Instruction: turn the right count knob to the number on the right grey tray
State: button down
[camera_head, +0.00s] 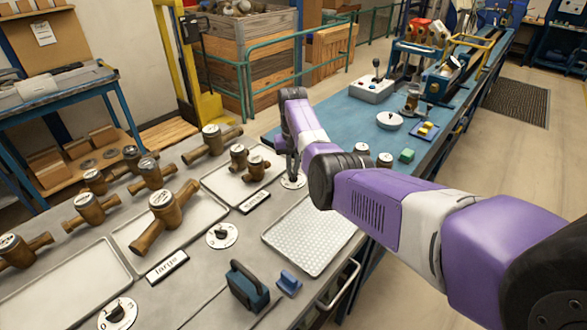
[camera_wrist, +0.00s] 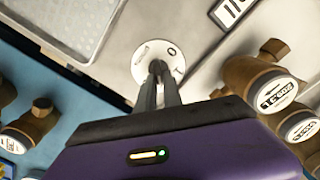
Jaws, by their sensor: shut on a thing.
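The right count knob has a round white dial (camera_head: 293,182), set in the bench beside the right grey tray (camera_head: 222,184). In the wrist view the dial (camera_wrist: 143,58) shows a printed 0 near its edge; other marks are hidden or unreadable. My gripper (camera_wrist: 158,72) points down at the dial's middle, its fingers shut on the small dark knob, which they mostly hide. In the head view my gripper (camera_head: 292,172) stands over the same dial. The right grey tray holds two brass meters (camera_head: 238,157) (camera_head: 257,169).
A "large" label (camera_head: 167,265) lies by the middle tray (camera_head: 127,233), with another count knob (camera_head: 221,236) near it. A third knob (camera_head: 117,314) is at the front left. A white perforated tray (camera_head: 315,237), a dark teal box (camera_head: 247,288) and a blue piece (camera_head: 289,283) lie nearer.

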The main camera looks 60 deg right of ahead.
jog(key=shift+n, duration=0.8)
jog(key=shift+a, duration=0.1)
jog(key=c, duration=1.5)
grip_release()
notch_tip(320, 180, up, 8)
jog(key=shift+f+b, duration=0.1)
jog(key=shift+b, duration=0.35)
